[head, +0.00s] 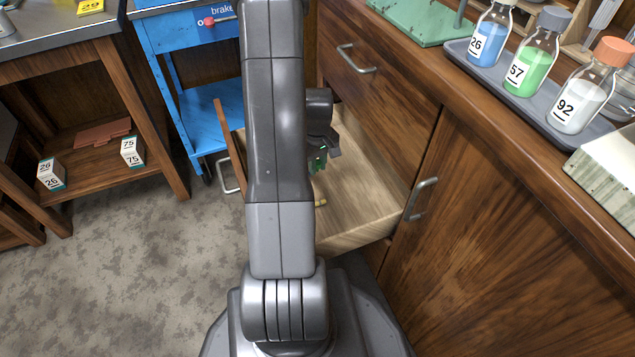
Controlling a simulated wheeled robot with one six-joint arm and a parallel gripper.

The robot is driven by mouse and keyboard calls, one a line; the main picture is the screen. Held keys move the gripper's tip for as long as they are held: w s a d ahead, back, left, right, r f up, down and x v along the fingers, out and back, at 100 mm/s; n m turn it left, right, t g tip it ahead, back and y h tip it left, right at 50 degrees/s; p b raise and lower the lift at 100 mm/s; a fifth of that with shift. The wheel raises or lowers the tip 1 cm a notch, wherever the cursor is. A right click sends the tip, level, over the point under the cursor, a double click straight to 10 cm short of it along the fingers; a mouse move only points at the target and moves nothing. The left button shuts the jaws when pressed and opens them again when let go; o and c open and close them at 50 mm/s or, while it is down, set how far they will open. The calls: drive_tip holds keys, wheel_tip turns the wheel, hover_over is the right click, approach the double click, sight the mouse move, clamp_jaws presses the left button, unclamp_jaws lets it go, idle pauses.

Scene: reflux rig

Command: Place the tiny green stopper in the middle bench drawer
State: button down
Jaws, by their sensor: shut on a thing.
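My gripper (325,150) is partly hidden behind my own arm. It hangs over the open bench drawer (362,215) and is shut on the green stopper (317,163), a tiny dark green piece at its fingertips. I cannot tell exactly how high above the drawer floor the stopper is. The drawer is pulled out below a closed drawer with a metal handle (356,60). A small yellowish piece (320,203) lies inside the open drawer. My arm hides the drawer's left part.
Bottles, blue (491,38), green (530,68) and clear (582,100), stand in a grey tray (457,46) on the bench. A cupboard handle (421,198) juts out right of the drawer. A blue cart (186,62) stands behind. The floor at left is clear.

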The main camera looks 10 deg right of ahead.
sight(317, 185)
drive_tip(key=shift+f+b, duration=0.85)
drive_tip(key=shift+f, duration=1.95)
drive_tip(key=shift+f, duration=0.2)
drive_tip(key=c, duration=1.3)
unclamp_jaws()
wheel_tip(317, 185, up, 12)
drive_tip(key=p, duration=0.4)
drive_tip(key=shift+r, duration=0.2)
drive_tip(key=shift+o, duration=0.6)
